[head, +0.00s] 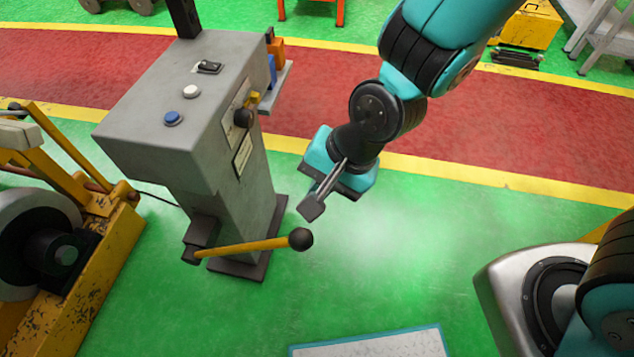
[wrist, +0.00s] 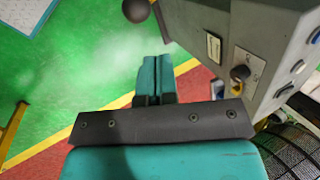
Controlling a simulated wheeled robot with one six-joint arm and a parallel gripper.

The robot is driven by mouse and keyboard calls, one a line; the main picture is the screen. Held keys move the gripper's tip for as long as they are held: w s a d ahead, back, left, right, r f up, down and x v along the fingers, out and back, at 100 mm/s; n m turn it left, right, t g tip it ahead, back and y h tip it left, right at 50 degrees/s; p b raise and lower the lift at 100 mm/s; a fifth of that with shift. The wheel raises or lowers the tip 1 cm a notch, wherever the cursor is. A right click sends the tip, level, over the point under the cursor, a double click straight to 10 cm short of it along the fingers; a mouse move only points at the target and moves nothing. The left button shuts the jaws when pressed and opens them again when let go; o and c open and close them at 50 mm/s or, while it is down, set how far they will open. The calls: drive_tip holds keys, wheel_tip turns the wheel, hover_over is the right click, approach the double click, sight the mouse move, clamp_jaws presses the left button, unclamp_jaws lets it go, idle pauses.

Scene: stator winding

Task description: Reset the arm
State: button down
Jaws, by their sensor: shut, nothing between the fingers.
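My arm (head: 380,100), teal and black, reaches down from the upper right in the head view. My gripper (wrist: 155,79) is shut and empty; its teal fingers lie together in the wrist view. In the head view its fingers are partly hidden by the wrist. The gripper is in the air to the right of a grey control pedestal (head: 190,90), apart from it. The pedestal also shows at the right of the wrist view (wrist: 275,35).
A yellow lever with a black ball knob (head: 300,239) juts right from the pedestal's lower part. A yellow machine with a roller (head: 65,255) stands at the left. A light panel (head: 375,346) lies at the bottom. Green floor right of the lever is clear.

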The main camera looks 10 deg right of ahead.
drive_tip(key=s+d+r+n+p, duration=0.1)
drive_tip(key=s+d+r+n, duration=0.1)
drive_tip(key=r, duration=0.5)
drive_tip(key=s+d+r+n+p, duration=0.1)
drive_tip(key=s+d+r+n, duration=0.1)
drive_tip(key=d+r+n, duration=0.3)
drive_tip(key=s+d+r+n+p, duration=0.1)
drive_tip(key=s+d+r+n, duration=0.2)
drive_tip(key=r, duration=0.6)
drive_tip(key=shift+d+n+g+h, duration=0.3)
drive_tip(key=shift+d+n+g, duration=0.1)
drive_tip(key=shift+n, duration=0.7)
drive_tip(key=shift+a+r, duration=0.1)
drive_tip(key=shift+a, duration=0.05)
